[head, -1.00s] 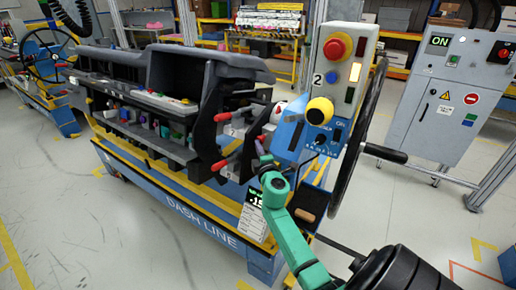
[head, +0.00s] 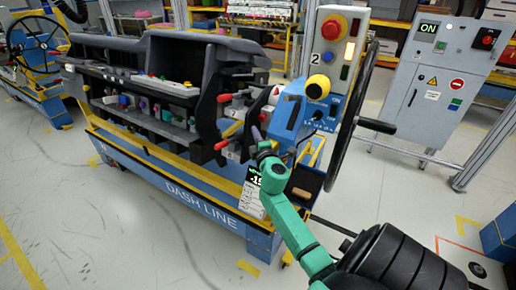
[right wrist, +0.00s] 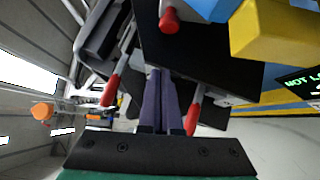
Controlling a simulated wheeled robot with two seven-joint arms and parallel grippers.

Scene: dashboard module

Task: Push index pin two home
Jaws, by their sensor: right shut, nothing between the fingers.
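Red-tipped index pins stick out at the right end of the dashboard module: an upper one (head: 224,97) and a lower one (head: 221,145). I cannot read which is number two. In the right wrist view red-tipped pins show at the left (right wrist: 110,91), right of the fingers (right wrist: 193,117) and at the top (right wrist: 169,20). My right gripper (head: 257,133) is right of the lower pin, in front of the blue stand. Its purple fingers (right wrist: 160,76) are together and empty, between two pins. Contact with a pin cannot be told. My left gripper is not in view.
The dashboard (head: 170,62) rests on a blue and yellow line cart (head: 200,208). A control box (head: 335,45) with red and yellow knobs and a large handwheel (head: 349,135) stand close right of the gripper. A grey cabinet (head: 432,85) is further right. Floor in front is clear.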

